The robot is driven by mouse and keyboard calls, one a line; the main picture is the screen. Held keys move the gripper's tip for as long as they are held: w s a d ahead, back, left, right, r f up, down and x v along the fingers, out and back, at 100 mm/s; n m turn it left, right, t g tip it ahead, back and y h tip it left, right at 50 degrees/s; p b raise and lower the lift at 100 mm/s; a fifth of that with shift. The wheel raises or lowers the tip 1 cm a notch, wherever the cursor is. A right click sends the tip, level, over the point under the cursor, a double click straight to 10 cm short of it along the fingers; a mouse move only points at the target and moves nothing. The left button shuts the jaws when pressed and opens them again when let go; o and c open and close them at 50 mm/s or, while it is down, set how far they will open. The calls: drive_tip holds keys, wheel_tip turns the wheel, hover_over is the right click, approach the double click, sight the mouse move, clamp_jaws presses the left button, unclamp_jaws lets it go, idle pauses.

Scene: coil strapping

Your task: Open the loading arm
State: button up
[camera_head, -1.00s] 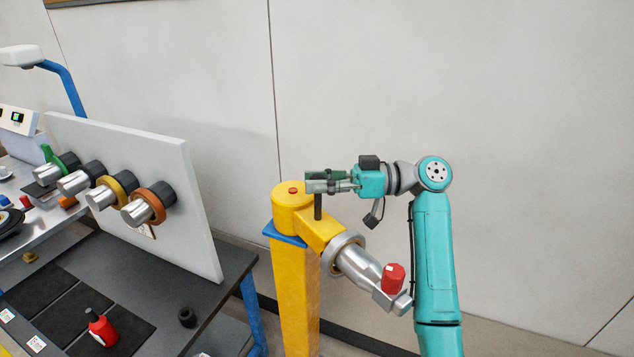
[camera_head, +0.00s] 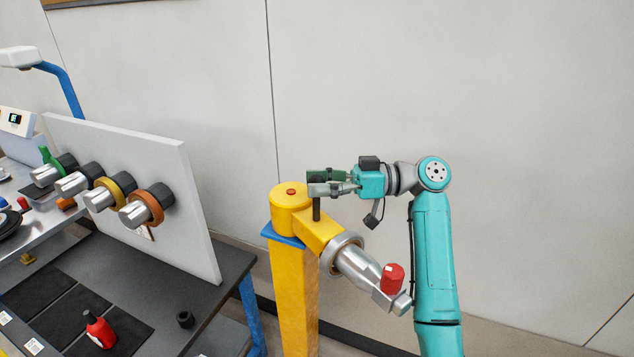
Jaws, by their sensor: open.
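The loading arm (camera_head: 318,230) is yellow and sits on top of a yellow post (camera_head: 293,300). It points toward the lower right and carries a silver flanged spindle (camera_head: 356,265) with a red knob (camera_head: 393,279) at its end. A dark upright pin (camera_head: 316,210) stands on the yellow arm. My gripper (camera_head: 318,182) is open, level, pointing left, with its fingers at the top of the pin. Whether the fingers touch the pin cannot be told.
At left a grey upright panel (camera_head: 190,240) carries several silver spindles with coloured rings, on a dark table (camera_head: 225,290). A red bottle (camera_head: 99,329) and a small black cylinder (camera_head: 185,319) stand on the table. A plain wall is behind; the space at right is free.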

drive_tip(key=d, duration=1.1)
drive_tip(key=shift+w+d, duration=0.35)
